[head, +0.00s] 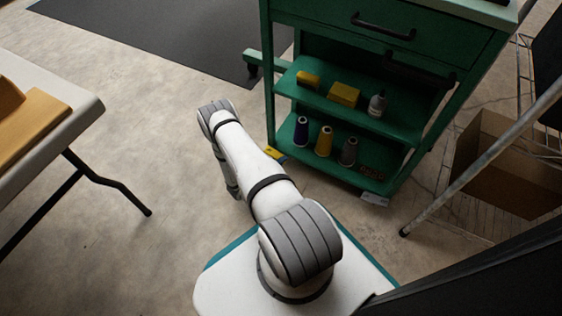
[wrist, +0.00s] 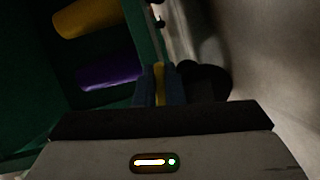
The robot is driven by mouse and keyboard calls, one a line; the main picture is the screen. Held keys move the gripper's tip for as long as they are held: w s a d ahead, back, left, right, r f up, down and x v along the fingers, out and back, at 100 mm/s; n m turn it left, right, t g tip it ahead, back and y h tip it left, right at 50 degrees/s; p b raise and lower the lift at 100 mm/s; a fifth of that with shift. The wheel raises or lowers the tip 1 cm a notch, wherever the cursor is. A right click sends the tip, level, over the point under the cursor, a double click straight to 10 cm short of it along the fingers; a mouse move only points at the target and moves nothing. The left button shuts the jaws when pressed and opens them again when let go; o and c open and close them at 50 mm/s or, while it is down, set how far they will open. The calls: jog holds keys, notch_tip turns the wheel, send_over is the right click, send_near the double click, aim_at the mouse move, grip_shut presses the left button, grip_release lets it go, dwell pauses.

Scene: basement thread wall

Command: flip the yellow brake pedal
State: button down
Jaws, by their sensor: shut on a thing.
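The yellow brake pedal (wrist: 159,84) shows in the wrist view as a narrow strip between the two dark blue fingers of my gripper (wrist: 158,72). My gripper is shut on it, low at the foot of the green cart (head: 268,75). A dark round caster (wrist: 208,82) is just right of the fingers. In the head view a small patch of yellow (head: 275,154) shows beside the cart's near left corner. My arm hides most of my gripper there. The pedal's tilt is hard to tell.
The cart's lower shelf holds a purple spool (head: 301,130), a yellow spool (head: 324,141) and a grey spool (head: 349,151). A white table (head: 88,103) stands at the left. A cardboard box (head: 510,170) is at the right. Open floor lies between table and cart.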

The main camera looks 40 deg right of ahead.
jog(key=n+h, duration=0.1)
jog(key=n, duration=0.1)
jog(key=r+n+h, duration=0.1)
jog(key=n, duration=0.2)
jog(key=shift+w+a+r, duration=0.1)
jog(key=shift+w+r, duration=0.1)
dwell(0.3)
jog(key=c, duration=1.5)
grip_release()
jog(key=a, duration=0.2)
jog(key=a+p, duration=0.1)
jog(key=a, duration=0.1)
jog(key=a+p, duration=0.1)
jog(key=a, duration=0.1)
jog(key=shift+a+f, duration=0.25)
jog(key=shift+a, duration=0.05)
jog(key=shift+a+f, duration=0.15)
jog(key=shift+a, duration=0.45)
